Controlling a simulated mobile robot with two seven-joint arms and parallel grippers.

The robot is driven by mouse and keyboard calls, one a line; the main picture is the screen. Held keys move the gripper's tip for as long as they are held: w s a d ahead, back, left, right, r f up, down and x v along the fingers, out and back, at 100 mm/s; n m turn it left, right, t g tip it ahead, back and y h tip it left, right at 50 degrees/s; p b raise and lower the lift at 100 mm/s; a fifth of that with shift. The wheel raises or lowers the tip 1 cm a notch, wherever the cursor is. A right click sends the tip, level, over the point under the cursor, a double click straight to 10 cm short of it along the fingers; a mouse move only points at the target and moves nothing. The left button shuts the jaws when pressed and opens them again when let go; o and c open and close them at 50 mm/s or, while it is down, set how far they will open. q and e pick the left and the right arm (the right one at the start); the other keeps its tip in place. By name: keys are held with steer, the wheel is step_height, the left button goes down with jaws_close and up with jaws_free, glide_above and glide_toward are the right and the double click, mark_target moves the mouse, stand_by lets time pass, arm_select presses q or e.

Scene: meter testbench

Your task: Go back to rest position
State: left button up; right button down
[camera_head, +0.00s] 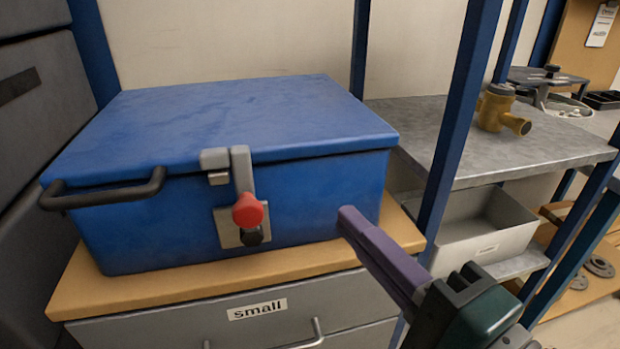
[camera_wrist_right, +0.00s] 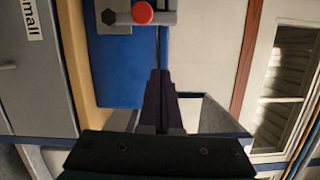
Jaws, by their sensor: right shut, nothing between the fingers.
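My right gripper (camera_head: 350,218) comes in from the lower right in the head view, its purple fingers closed together with nothing between them. Its fingertips are near the lower right front of a blue box (camera_head: 250,115); I cannot tell whether they touch it. In the right wrist view the shut fingers (camera_wrist_right: 160,75) point toward the blue box (camera_wrist_right: 125,75). The box lid is down, with a grey latch (camera_head: 242,175) and red knob (camera_head: 248,210) on its front. My left gripper is not in view.
The box stands on a wooden-topped drawer cabinet (camera_head: 85,290) labelled "small". Blue rack posts (camera_head: 462,110) rise close to my right arm. A metal shelf (camera_head: 420,120) holds a brass meter body (camera_head: 495,108), with a grey bin (camera_head: 480,228) below.

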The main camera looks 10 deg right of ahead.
steer(key=s+d+r+n+g+h+p, duration=0.2)
steer(key=s+d+r+n+g+p, duration=0.15)
steer(key=s+n+g+p, duration=0.4)
steer(key=s+d+r+n+g+h+p, duration=0.25)
steer(key=s+d+n+g+p, duration=0.3)
steer(key=s+n, duration=0.4)
step_height(320, 180, up, 35)
steer(key=p, duration=3.5)
steer(key=shift+w+a+n+g+p, duration=0.3)
steer(key=shift+a+g, duration=0.1)
steer(key=shift+a, duration=0.05)
